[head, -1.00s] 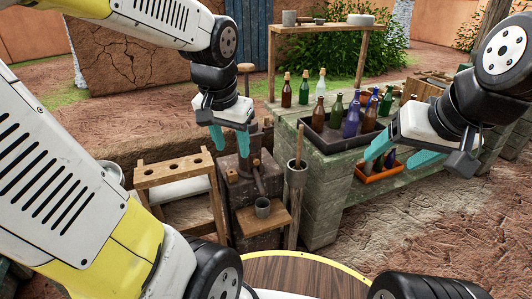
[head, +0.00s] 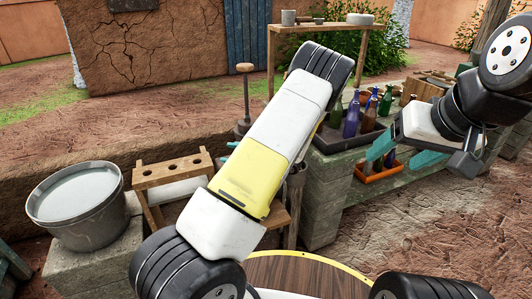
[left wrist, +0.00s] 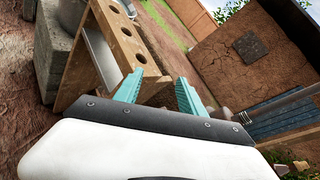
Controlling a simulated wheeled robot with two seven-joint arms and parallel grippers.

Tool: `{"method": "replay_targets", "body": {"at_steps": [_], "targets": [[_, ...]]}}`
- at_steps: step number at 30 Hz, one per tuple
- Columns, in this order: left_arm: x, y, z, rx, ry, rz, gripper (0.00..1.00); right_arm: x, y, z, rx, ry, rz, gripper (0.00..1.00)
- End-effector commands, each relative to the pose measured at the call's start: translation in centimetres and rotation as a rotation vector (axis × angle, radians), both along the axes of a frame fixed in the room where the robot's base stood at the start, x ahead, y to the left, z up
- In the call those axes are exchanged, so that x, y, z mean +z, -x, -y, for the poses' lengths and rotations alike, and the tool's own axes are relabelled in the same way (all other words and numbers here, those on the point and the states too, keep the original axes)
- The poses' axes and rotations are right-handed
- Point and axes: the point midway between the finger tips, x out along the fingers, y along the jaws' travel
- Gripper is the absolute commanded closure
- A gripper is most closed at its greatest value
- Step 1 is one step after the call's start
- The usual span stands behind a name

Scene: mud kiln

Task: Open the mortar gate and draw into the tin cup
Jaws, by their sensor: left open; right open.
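My left arm crosses the middle of the head view and hides the mortar box, its gate and the tin cup. Only a wooden-knobbed rod (head: 245,95) shows upright above the arm. A teal bit of my left gripper (head: 231,144) peeks out at the arm's left edge. In the left wrist view my left gripper (left wrist: 158,90) is open, with nothing between its teal fingers, near the holed wooden rack (left wrist: 115,40). My right gripper (head: 403,155) is open and empty in front of the stone bench, near the orange tray.
A grey bucket (head: 75,205) stands on a stone block at left, beside the holed wooden rack (head: 172,170). A dark tray (head: 330,140) with several bottles sits on the stone bench (head: 325,205). An orange tray (head: 372,175) is on a lower ledge. Open ground lies front right.

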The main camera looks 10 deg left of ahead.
Motion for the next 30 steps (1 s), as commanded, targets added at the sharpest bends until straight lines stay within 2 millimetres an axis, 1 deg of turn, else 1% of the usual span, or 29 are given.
{"method": "replay_targets", "body": {"at_steps": [1,3,5,6,9,12,15,17,20,30], "targets": [[-1.6,-1.3,0.7,-0.077,-0.08,-0.038,0.53,0.0,0.0,0.0,0.0,0.0,0.0,0.31],[-3.3,-3.3,1.8,-0.187,-0.18,-0.078,0.53,0.0,0.0,0.0,0.0,0.0,0.0,0.31],[-4.9,-4.7,3.0,-0.282,-0.26,-0.114,0.53,0.0,0.0,0.0,0.0,0.0,0.0,0.31],[-6.1,-5.7,3.9,-0.348,-0.308,-0.137,0.53,0.0,0.0,0.0,0.0,0.0,0.0,0.31],[-9.1,-7.5,6.5,-0.501,-0.405,-0.195,0.53,0.0,0.0,0.0,0.0,0.0,0.0,0.31],[-11.8,-8.6,8.9,-0.621,-0.467,-0.24,0.53,0.0,0.0,0.0,0.0,0.0,0.0,0.31],[-13.6,-9.1,10.3,-0.694,-0.501,-0.269,0.53,0.0,0.0,0.0,0.0,0.0,0.0,0.31],[-14.1,-9.3,10.7,-0.716,-0.51,-0.279,0.53,0.0,0.0,0.0,0.0,0.0,0.0,0.31],[-14.3,-10.0,10.5,-0.725,-0.515,-0.282,0.53,0.0,0.0,0.0,0.0,0.0,0.0,0.31],[-14.4,-14.2,7.5,-0.722,-0.511,-0.281,0.53,0.0,0.0,0.0,0.0,0.0,0.0,0.31]]}}
